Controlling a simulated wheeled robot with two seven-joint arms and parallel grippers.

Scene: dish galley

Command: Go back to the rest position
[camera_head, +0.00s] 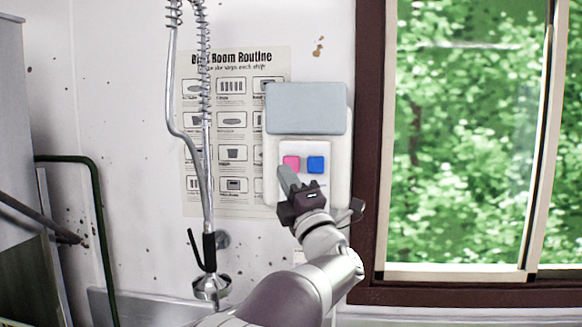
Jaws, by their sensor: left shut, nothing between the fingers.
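My left gripper (285,172) is raised in front of the wall panel, its arm rising from the bottom of the view. Its fingers are shut with nothing between them. The fingertips show just below and left of a pink button (291,162); I cannot tell whether they touch the panel. A blue button (316,164) sits to the right of the pink one. Both are on a white control plate (322,150) under a grey rectangular cover (306,108). The gripper hides the lower part of the plate. My right gripper is not in view.
A spray hose (207,150) with a metal spray head (211,287) hangs left of my arm. A poster (232,200) is on the wall behind it. A dark-framed window (372,150) is at right. A green pipe (101,215) stands at far left.

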